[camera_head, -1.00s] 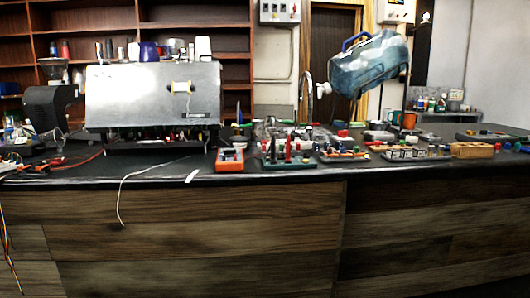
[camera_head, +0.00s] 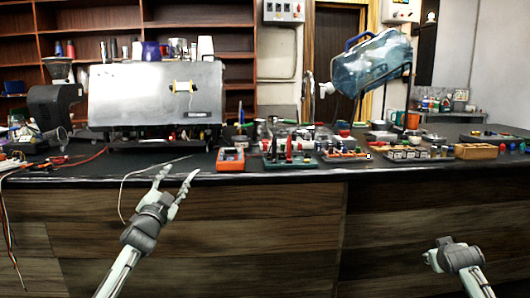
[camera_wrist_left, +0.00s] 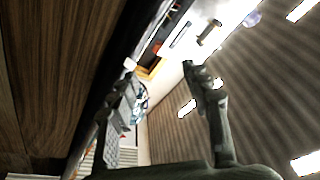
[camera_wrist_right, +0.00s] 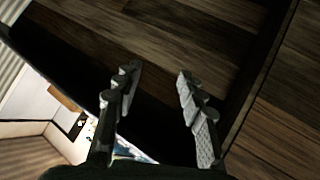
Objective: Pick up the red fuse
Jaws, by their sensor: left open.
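I cannot single out the red fuse for sure; several small red parts sit on the counter in the head view. Two upright red pieces (camera_head: 289,149) stand on a green board (camera_head: 291,164) near the front edge. A small red item (camera_head: 344,133) lies further back. My left gripper (camera_head: 178,172) is open and empty in front of the counter's edge, left of the boards. Its spread fingers also show in the left wrist view (camera_wrist_left: 160,68). My right gripper (camera_head: 444,250) is low at the right, in front of the counter. In the right wrist view its fingers (camera_wrist_right: 159,70) are apart and empty.
A dark counter (camera_head: 330,177) with a wood-panelled front spans the scene. On it are a metal brewer (camera_head: 150,95), an orange meter (camera_head: 230,159), part boards (camera_head: 408,154) and a wooden block (camera_head: 475,151). A blue water jug (camera_head: 370,65) is tilted at the back.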

